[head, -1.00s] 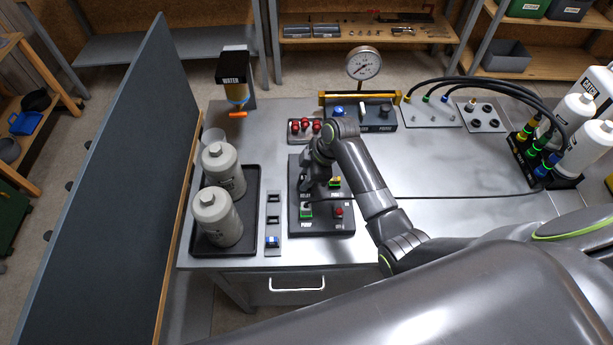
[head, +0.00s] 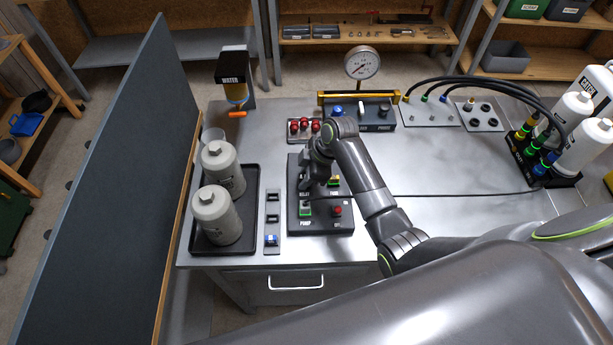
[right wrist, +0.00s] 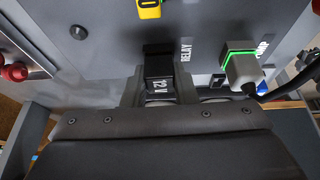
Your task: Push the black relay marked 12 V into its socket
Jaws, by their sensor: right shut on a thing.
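The black relay (right wrist: 160,85) has "12 V" in white on its face. In the right wrist view it sits between the fingers of my right gripper (right wrist: 158,92), which is shut on it. Its far end is at the panel (right wrist: 110,20), beside the printed word RELAY. The socket is hidden behind the relay, and I cannot tell how deep the relay sits. In the head view my right gripper (head: 316,182) is over the dark control panel (head: 318,222) and hides the relay. My left gripper is not in view.
A green-lit plug with a cable (right wrist: 240,70) is close to the right of the relay. A yellow part (right wrist: 149,8) is above it. A narrow switch strip (head: 273,228) and a tray (head: 254,190) with two grey canisters stand left of the panel.

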